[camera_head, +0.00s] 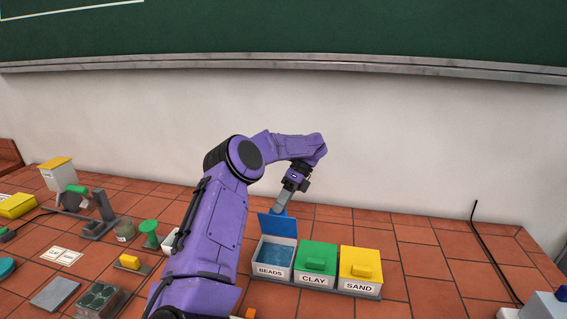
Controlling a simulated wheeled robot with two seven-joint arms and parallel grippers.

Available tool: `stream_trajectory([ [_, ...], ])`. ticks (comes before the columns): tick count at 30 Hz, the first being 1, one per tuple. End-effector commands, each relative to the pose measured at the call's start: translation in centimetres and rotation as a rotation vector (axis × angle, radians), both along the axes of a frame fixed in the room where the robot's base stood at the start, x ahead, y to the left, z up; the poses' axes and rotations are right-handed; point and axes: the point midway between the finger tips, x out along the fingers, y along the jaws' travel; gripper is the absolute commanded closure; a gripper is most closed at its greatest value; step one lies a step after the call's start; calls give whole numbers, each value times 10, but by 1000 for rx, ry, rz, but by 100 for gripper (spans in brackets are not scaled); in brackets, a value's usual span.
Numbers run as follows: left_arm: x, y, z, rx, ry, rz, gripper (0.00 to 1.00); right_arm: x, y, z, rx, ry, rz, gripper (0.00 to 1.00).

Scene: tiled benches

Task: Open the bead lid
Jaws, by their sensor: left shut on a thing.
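The bead box (272,271), labelled BEADS, is the left of three small bins in a row on the tiled bench. Its blue lid (278,225) stands raised at the back of the box, and blue beads (275,252) show inside. My left gripper (282,204) is at the top of the raised lid, shut on it. The fingertips are small in the picture and the exact grip is partly hidden. My right gripper is not in view.
The clay bin (315,279) with a green lid and the sand bin (359,287) with a yellow lid stand closed to the right. Several small items, including a green stand (149,227), lie to the left. The tiles right of the bins are mostly clear.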

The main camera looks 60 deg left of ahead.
Motion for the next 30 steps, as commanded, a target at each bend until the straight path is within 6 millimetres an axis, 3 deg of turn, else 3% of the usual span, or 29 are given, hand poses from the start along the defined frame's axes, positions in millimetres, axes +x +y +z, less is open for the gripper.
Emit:
stream_trajectory([
  [1,-3,1,-11,-6,12,0,100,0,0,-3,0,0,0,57],
  [20,-6,12,-18,-14,14,-3,100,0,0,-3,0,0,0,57],
  [21,-7,13,-18,-13,14,-3,60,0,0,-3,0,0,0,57],
  [23,-7,14,-17,-13,13,-3,60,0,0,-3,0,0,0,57],
  [27,-7,11,-14,-7,14,0,34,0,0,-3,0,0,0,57],
  [30,-6,4,-9,0,15,2,24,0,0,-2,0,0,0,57],
])
